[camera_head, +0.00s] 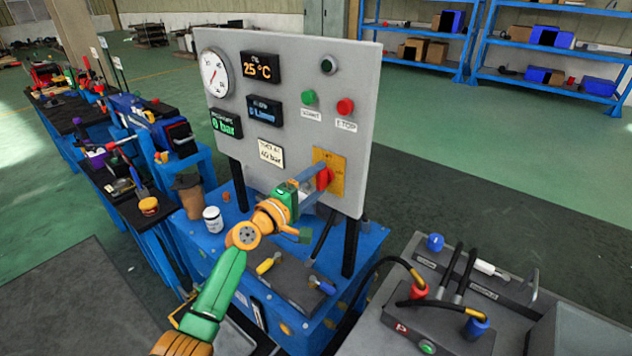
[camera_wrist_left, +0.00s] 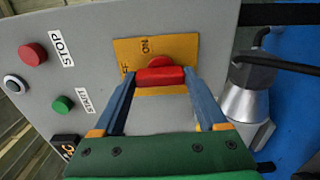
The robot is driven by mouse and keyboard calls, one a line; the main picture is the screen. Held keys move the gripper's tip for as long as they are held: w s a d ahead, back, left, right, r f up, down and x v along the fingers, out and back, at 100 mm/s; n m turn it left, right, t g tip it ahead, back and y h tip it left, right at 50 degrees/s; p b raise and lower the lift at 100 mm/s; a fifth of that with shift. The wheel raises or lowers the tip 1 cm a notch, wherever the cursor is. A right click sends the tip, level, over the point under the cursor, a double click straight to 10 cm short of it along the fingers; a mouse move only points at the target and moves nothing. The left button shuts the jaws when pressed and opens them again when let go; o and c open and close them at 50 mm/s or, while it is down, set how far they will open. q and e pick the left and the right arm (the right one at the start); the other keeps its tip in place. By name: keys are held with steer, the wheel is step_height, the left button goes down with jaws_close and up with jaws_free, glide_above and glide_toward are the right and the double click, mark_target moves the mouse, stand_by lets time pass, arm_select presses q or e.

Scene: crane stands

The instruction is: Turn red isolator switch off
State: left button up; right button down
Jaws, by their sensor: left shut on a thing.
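The red isolator switch (camera_head: 324,179) sits on a yellow plate (camera_head: 338,166) low on the right of the grey panel (camera_head: 365,120). My left gripper (camera_head: 316,182) reaches it from the front left, its blue fingers on the red handle. In the left wrist view the red handle (camera_wrist_left: 160,76) lies across between the two fingertips (camera_wrist_left: 160,84), and the gripper is shut on it. The yellow plate (camera_wrist_left: 150,47) there shows "ON" upside down beyond the handle and a partly hidden label at its left edge. My right gripper is not in view.
Green (camera_head: 309,97) and red (camera_head: 345,107) push buttons sit above the switch. A white jar (camera_head: 213,219) and yellow-handled tools (camera_head: 268,263) lie on the blue bench below. A grey unit (camera_head: 400,335) with black hoses stands at lower right.

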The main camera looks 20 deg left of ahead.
arm_select(q)
steer(key=o, duration=1.3)
steer(key=shift+s, duration=0.1)
steer(key=v, duration=0.7)
steer(key=shift+f, duration=0.1)
